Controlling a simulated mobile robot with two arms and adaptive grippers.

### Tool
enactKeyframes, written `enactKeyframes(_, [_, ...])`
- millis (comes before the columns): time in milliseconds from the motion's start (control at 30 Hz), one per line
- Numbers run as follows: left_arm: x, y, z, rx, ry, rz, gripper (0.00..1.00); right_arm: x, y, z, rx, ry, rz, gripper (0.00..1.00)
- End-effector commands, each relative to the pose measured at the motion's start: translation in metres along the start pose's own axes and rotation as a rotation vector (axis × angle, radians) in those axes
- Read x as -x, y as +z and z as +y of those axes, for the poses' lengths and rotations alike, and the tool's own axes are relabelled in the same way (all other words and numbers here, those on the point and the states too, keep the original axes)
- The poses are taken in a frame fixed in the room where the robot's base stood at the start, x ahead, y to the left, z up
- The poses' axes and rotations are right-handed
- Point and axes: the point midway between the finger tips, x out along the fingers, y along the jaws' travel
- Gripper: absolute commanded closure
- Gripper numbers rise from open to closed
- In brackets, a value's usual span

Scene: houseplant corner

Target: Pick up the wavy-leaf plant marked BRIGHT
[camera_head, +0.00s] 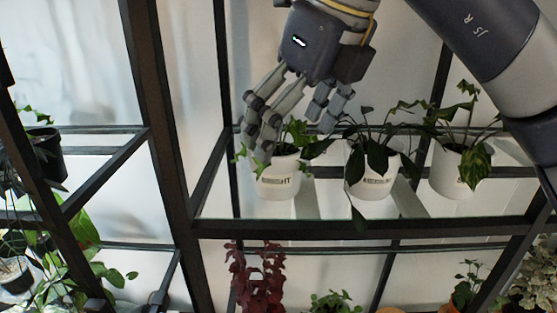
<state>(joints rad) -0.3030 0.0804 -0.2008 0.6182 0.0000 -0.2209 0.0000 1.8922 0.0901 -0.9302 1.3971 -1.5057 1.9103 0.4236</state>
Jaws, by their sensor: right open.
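A white pot (278,182) with a label ending in "HT" stands at the left of the middle shelf. Its green plant (291,139) is partly hidden by my right gripper (292,138). I cannot make out the leaf edges clearly. My right gripper comes down from above with its fingers apart around the top of this plant, near the pot's rim. It holds nothing that I can see. My left gripper is not in the picture.
Two more white pots stand to the right: one with dark drooping leaves (371,173), one with tall leafy stems (459,173). Black shelf posts (165,120) and a front rail (350,229) frame the shelf. Red foliage (257,272) grows below.

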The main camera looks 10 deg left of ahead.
Motion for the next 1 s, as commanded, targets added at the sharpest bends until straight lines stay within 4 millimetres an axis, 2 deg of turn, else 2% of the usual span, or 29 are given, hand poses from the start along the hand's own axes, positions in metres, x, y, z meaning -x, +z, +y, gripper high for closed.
enactKeyframes(100, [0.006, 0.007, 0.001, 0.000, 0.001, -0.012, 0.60, -0.018, 0.001, 0.000, 0.001, 0.003, 0.003, 0.11])
enactKeyframes(200, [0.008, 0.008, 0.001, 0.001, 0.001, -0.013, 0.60, -0.028, 0.001, 0.000, 0.000, 0.003, 0.001, 0.11])
enactKeyframes(367, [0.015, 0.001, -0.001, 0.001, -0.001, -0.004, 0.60, -0.037, 0.005, 0.001, 0.001, 0.003, 0.002, 0.11])
enactKeyframes(533, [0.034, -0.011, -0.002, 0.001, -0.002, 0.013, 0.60, -0.058, 0.015, 0.003, 0.000, 0.005, 0.002, 0.11])
enactKeyframes(700, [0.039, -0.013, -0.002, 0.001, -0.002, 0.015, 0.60, -0.080, 0.013, 0.003, 0.000, 0.004, 0.000, 0.11])
enactKeyframes(967, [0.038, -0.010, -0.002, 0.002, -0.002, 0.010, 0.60, -0.084, 0.013, 0.003, 0.000, 0.003, -0.001, 0.11])
enactKeyframes(1000, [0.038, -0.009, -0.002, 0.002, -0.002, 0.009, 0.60, -0.084, 0.013, 0.003, 0.000, 0.003, -0.001, 0.16])
